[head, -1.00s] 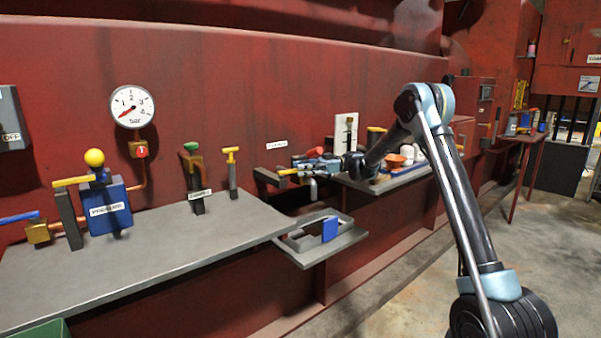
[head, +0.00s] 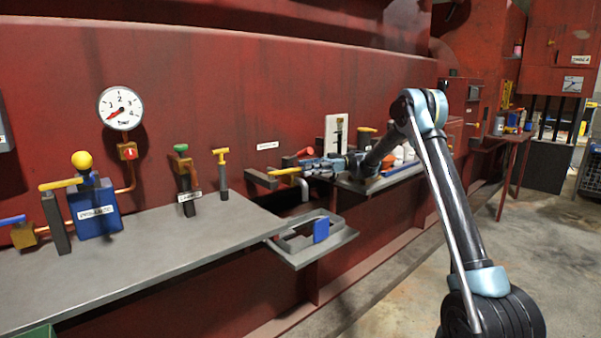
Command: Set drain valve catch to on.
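A small valve with a yellow handle (head: 285,171) sits on the red wall above a grey open-topped tray (head: 335,243). A bent grey pipe (head: 303,188) hangs below the handle. I take this to be the drain valve, but the wall label (head: 267,146) above it is too small to read. Its catch cannot be picked out clearly. My gripper (head: 304,166) reaches in from the right, close to the right end of the yellow handle. Contact and the finger opening are too small to tell. The gripper hides part of the valve.
A grey bench (head: 150,240) on the left carries a blue valve block (head: 95,211), a green-topped lever (head: 184,170) and a yellow-topped lever (head: 221,172). A pressure gauge (head: 120,108) hangs above. A shelf (head: 385,180) with small items lies under my arm. Open floor is at right.

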